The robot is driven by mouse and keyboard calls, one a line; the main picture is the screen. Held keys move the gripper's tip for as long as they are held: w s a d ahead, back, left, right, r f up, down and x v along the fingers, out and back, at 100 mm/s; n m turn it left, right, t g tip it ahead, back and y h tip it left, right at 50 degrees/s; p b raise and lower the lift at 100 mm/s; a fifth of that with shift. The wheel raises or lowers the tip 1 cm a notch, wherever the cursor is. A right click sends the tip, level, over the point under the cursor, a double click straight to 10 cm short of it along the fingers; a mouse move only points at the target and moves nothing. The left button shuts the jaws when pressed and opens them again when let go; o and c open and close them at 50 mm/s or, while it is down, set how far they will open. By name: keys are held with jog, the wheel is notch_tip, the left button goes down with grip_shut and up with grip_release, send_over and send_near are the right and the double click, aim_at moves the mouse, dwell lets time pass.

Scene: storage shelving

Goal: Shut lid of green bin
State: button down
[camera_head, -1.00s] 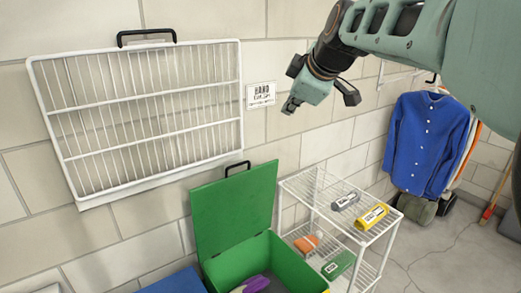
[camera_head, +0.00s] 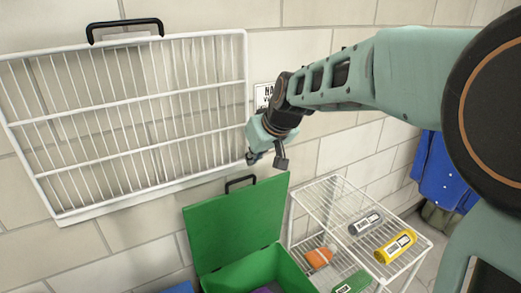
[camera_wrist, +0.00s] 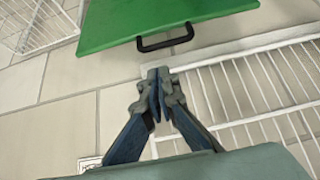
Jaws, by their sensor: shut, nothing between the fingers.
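The green bin (camera_head: 262,272) stands low against the wall, cut off by the bottom edge in the head view. Its green lid (camera_head: 238,226) is raised and leans back near the wall. A black handle (camera_head: 240,182) sits on the lid's top edge. In the wrist view the lid (camera_wrist: 150,20) is at the top, with its handle (camera_wrist: 165,42) just beyond my fingertips. My gripper (camera_head: 264,163) is above and slightly right of the handle, apart from it. In the wrist view my gripper (camera_wrist: 158,82) is shut and empty.
A white wire grid (camera_head: 130,115) with a black handle hangs on the wall, left of my gripper. A white wire shelf (camera_head: 330,195) with several bottles stands right of the bin. A blue shirt (camera_head: 440,175) hangs farther right.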

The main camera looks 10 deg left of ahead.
jog(key=x, duration=0.8)
jog(key=shift+w+f, duration=0.1)
jog(key=shift+f, duration=0.1)
jog(key=shift+f, duration=0.1)
